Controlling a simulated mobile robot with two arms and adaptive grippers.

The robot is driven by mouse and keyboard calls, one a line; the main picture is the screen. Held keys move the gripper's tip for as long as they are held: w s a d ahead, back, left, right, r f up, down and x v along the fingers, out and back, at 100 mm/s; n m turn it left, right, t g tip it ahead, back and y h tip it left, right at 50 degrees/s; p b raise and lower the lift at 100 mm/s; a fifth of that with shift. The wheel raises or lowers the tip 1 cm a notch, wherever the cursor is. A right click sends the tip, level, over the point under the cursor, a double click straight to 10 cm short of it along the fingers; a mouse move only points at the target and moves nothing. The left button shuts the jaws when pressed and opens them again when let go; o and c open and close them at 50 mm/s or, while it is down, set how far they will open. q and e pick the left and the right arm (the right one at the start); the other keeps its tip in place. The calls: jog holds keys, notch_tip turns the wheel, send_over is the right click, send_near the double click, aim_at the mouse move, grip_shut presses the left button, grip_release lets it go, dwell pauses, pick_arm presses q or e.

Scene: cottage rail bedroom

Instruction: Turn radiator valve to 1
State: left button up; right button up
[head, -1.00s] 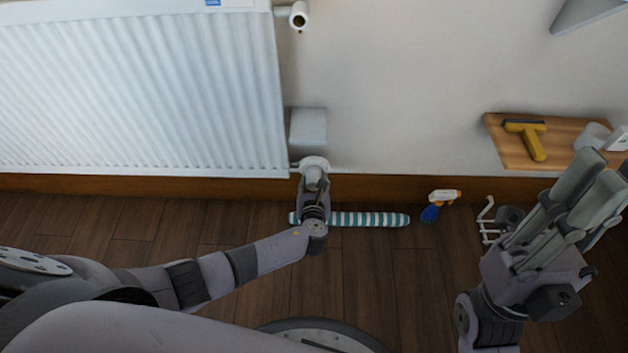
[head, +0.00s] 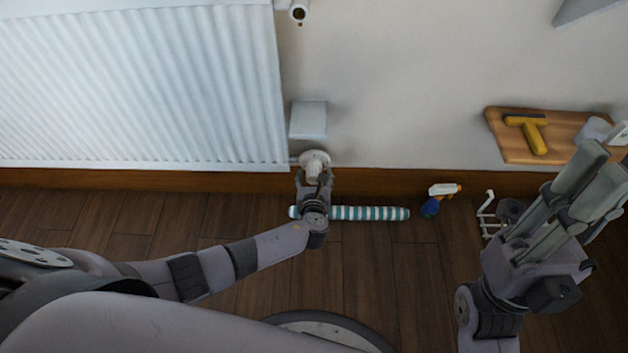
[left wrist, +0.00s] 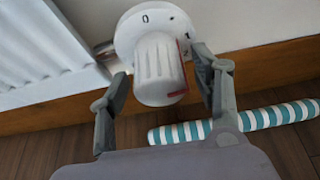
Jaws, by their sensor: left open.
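The white radiator valve (head: 315,160) sits low on the wall at the radiator's bottom right corner. In the left wrist view its ribbed knob (left wrist: 158,72) shows a red line on the right side. The pale collar (left wrist: 135,22) behind it bears dark marks, one like a 0; the others are too small to read surely. My left gripper (head: 314,180) is open in front of the valve. In the left wrist view its fingers (left wrist: 160,80) stand on both sides of the knob, with gaps visible. My right gripper (head: 592,185) is raised at the right, far from the valve.
The white radiator (head: 140,85) fills the upper left. A grey box (head: 308,119) is above the valve. A wooden shelf (head: 515,150) holds a yellow tool (head: 535,138).

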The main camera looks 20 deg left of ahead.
pick_arm(q)
jog(key=v, duration=1.2)
